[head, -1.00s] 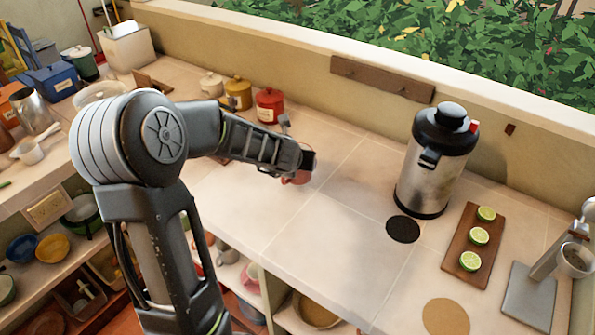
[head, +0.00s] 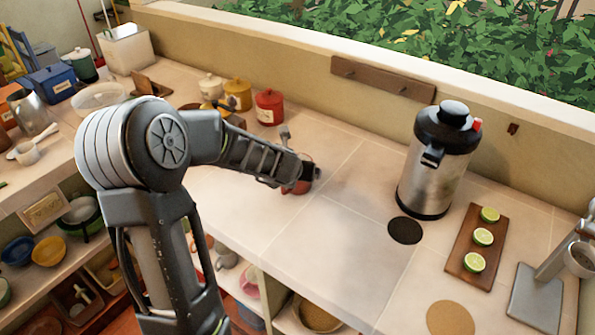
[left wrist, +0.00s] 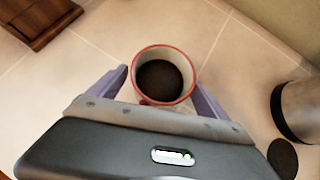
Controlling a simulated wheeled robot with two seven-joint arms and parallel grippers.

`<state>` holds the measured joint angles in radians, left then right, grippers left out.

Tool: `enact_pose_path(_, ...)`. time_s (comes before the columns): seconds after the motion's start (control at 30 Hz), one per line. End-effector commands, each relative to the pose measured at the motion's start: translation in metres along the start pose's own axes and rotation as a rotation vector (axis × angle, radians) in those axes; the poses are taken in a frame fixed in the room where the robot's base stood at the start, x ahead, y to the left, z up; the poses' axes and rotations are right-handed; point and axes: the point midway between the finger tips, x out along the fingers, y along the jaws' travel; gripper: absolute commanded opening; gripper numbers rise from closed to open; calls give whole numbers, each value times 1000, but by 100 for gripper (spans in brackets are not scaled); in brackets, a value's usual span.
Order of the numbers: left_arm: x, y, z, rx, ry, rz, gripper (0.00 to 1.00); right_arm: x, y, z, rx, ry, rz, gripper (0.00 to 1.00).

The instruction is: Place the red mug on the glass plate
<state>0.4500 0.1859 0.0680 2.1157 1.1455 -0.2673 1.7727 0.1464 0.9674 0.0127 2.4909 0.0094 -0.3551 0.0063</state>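The red mug (head: 295,187) is at my left gripper (head: 303,176) over the middle of the counter, largely hidden behind it in the head view. In the left wrist view the mug (left wrist: 164,77) is upright, with a red rim, a pale inside and a dark bottom or content. The purple fingers of the left gripper (left wrist: 162,85) lie close against both its sides and look shut on it. I see no clear glass plate; a see-through round dish (head: 99,97) stands on the left counter, partly behind my arm. My right gripper is out of view.
A steel dispenser (head: 437,165) stands right of the mug, with a black round mat (head: 405,230) before it. A board (head: 475,244) holds lime halves. Red (head: 269,107) and yellow (head: 238,94) canisters stand by the wall. Counter between mug and dispenser is clear.

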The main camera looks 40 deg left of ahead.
Motion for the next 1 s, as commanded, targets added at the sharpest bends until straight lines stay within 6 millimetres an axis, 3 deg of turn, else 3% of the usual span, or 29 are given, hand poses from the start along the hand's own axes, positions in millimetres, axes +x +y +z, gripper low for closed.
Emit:
enact_pose_path(0.37,-10,0,3,0,-1,0,88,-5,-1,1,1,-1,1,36)
enact_pose_path(0.8,-95,0,6,0,-3,0,88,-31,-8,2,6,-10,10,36)
enact_pose_path(1.0,-119,0,3,1,-1,0,88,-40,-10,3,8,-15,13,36)
